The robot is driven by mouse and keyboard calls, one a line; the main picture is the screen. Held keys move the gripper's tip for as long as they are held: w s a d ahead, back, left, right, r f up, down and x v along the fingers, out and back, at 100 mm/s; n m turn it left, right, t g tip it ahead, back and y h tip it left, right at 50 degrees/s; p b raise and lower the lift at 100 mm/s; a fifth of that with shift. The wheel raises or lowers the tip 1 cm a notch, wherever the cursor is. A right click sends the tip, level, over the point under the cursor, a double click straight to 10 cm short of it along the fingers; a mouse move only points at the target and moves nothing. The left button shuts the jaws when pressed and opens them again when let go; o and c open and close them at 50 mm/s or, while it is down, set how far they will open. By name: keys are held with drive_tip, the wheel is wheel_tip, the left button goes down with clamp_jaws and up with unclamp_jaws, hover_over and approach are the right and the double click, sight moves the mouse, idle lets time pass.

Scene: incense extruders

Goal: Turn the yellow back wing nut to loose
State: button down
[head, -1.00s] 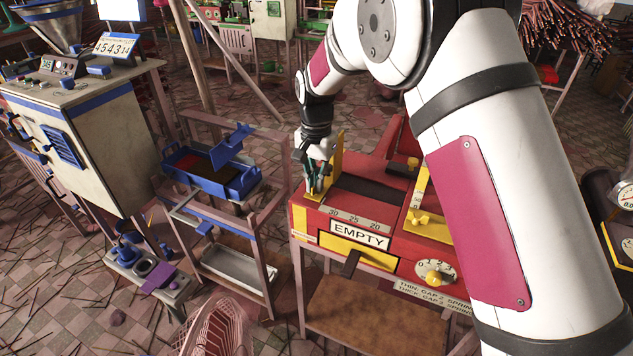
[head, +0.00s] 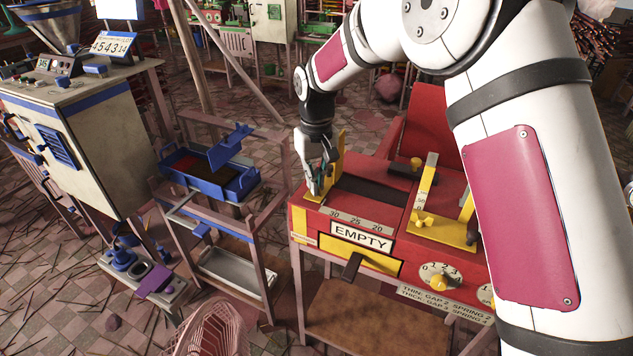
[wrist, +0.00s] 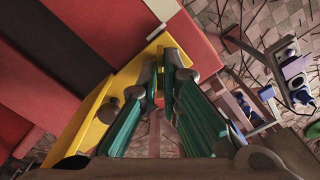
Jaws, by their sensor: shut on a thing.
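My gripper (head: 314,184) is at the left end of the red machine (head: 300,225), beside an upright yellow plate (head: 340,148). Its green-padded fingers also show in the wrist view (wrist: 166,62), their tips close together at the yellow bracket (wrist: 97,103). They are shut on the yellow back wing nut, which is mostly hidden by the fingers, so its angle cannot be told.
A second yellow bracket (head: 440,232) with a small yellow nut stands to the right on the machine. The machine carries an EMPTY sign (head: 362,237) and a numbered dial (head: 438,281). A blue tray (head: 226,183) on a pink stand is close on the left.

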drive_tip(key=shift+n, duration=1)
drive_tip(key=c, duration=1.8)
unclamp_jaws()
wheel_tip(320, 180, up, 12)
drive_tip(key=shift+r, duration=0.1)
